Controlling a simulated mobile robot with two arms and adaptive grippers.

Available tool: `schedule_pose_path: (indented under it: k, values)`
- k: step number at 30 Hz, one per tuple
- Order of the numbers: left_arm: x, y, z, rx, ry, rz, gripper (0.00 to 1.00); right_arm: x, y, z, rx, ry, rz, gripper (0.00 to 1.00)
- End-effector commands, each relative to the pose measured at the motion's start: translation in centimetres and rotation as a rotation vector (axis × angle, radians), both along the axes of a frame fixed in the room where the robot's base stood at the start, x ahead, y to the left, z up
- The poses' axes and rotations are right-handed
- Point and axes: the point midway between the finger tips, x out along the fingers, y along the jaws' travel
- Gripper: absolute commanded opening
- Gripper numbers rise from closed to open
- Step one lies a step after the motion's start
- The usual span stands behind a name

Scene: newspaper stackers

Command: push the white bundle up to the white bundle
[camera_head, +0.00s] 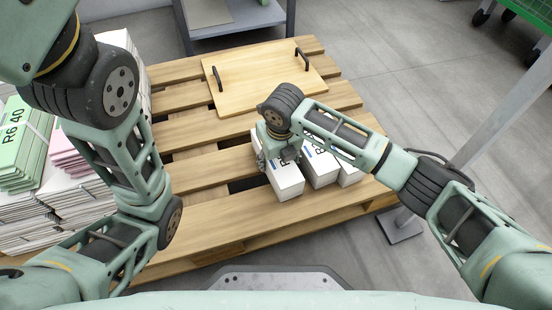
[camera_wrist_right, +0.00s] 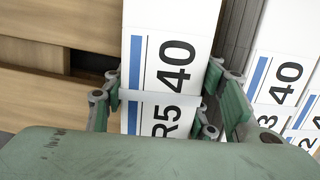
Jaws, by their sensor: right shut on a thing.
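A white bundle (camera_head: 287,184) with a blue stripe and "R5 40" print lies on the wooden pallet. My right gripper (camera_head: 275,150) is over it, fingers down on both sides, shut on it. In the right wrist view the same bundle (camera_wrist_right: 172,60) stands between the fingers, with a pale strap across it. A second white bundle (camera_head: 321,169) lies just to its right, with a narrow gap between them; it also shows in the right wrist view (camera_wrist_right: 277,80). A third white bundle (camera_head: 348,176) lies further right, partly hidden by my right arm. My left gripper is out of view.
The pallet (camera_head: 190,133) has open slots between its boards. A wooden board with two black handles (camera_head: 240,85) lies at its back. Stacks of green (camera_head: 22,140) and pink (camera_head: 66,155) bundles stand at the left, near my left arm. A metal post stands at the right.

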Motion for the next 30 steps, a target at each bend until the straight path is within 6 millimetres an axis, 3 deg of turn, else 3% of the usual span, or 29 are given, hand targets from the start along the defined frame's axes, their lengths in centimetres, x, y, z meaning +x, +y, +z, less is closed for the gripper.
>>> schedule_pose_path:
  k: [23, 24, 30]
  values:
    - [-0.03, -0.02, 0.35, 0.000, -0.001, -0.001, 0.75, 0.12, 0.14, -0.02, 0.004, -0.005, 0.001, 0.00]
    - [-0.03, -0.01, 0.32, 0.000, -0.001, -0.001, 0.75, 0.13, 0.14, -0.03, 0.004, -0.005, 0.001, 0.55]
    - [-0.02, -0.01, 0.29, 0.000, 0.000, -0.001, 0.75, 0.07, 0.08, -0.16, 0.002, -0.002, 0.001, 0.73]
